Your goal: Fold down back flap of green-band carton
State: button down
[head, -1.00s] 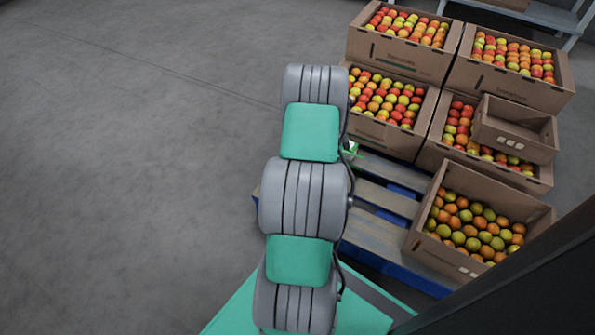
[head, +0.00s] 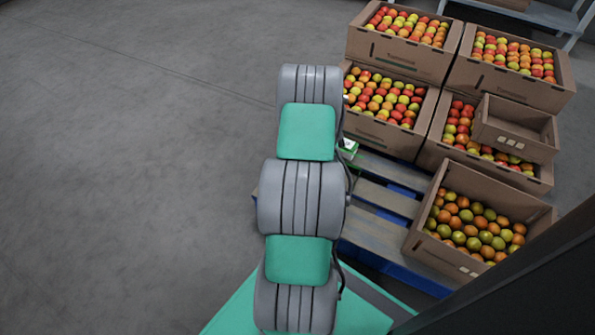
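My gripper is not in view; my arm rises through the middle and hides what lies behind it. No carton with a clear green band or raised flap can be made out. A small green-and-white thing (head: 348,148) shows just right of my arm, at the pallet's edge by the middle-left carton. It is mostly hidden, and I cannot tell whether it belongs to the green-band carton.
An empty small carton (head: 500,142) rests on the middle-right one. Left floor is clear.

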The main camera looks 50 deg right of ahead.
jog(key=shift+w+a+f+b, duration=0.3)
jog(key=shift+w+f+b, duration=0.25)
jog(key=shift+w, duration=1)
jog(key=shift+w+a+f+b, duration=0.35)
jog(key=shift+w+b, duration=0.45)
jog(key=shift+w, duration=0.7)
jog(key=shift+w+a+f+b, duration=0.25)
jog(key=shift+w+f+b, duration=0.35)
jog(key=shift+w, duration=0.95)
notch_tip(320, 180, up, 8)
jog(key=p, duration=0.4)
jog(key=shift+p, duration=0.4)
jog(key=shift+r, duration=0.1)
